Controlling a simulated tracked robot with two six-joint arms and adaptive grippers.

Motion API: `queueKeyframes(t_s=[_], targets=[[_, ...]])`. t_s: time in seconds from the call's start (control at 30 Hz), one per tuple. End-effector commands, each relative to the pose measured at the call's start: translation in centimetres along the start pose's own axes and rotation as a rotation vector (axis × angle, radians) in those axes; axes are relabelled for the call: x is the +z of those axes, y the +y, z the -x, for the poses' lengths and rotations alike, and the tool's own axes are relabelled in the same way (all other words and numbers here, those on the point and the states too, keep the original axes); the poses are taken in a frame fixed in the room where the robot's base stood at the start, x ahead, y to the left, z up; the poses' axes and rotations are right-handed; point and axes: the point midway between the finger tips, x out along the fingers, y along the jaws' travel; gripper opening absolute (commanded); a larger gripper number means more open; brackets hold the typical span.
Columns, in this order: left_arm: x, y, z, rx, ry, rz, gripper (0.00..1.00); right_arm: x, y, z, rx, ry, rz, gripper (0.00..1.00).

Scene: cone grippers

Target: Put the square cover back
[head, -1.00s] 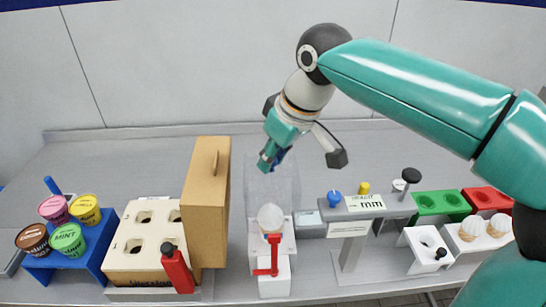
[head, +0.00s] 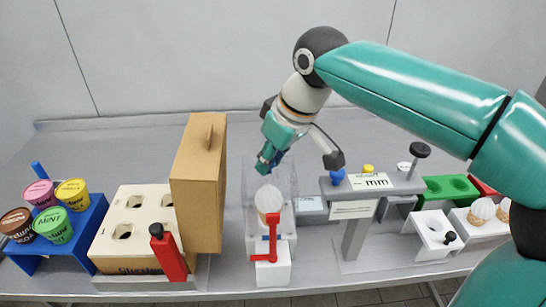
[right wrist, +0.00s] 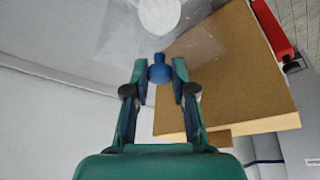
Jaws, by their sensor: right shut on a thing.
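The square cover is a clear box (head: 287,180) with a blue knob on top. My right gripper (head: 270,160) is shut on the knob (right wrist: 160,70), and the clear walls (right wrist: 115,38) show beyond it in the right wrist view. In the head view the cover overlaps a white scoop (head: 269,198) on a white stand (head: 272,273) with a red handle. Whether the cover's lower edge touches the stand cannot be told. My left gripper is not in view.
A tall brown board (head: 199,185) stands close left of the cover, beside a cream box with holes (head: 135,230). A grey raised stand (head: 355,235) is to the right. Several colored tubs sit in a blue rack (head: 85,240) at the far left. The table behind is clear.

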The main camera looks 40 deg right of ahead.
Motion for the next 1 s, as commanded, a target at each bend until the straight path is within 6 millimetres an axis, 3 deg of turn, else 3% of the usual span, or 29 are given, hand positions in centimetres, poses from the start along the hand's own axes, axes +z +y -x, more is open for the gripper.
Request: queueKeyframes(t_s=[0.73, 0.77, 0.9, 1.0], targets=[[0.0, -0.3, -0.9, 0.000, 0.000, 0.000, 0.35, 0.5, 0.0, -1.1, 0.000, 0.001, -0.001, 0.00], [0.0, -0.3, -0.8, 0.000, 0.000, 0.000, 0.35, 0.4, 0.0, -1.0, 0.000, 0.001, -0.001, 0.28], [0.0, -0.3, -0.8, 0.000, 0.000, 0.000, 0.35, 0.4, 0.0, -0.9, 0.000, 0.000, -0.001, 0.52], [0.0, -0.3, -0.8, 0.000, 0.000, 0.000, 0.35, 0.4, 0.0, -0.9, 0.000, 0.000, -0.001, 0.54]])
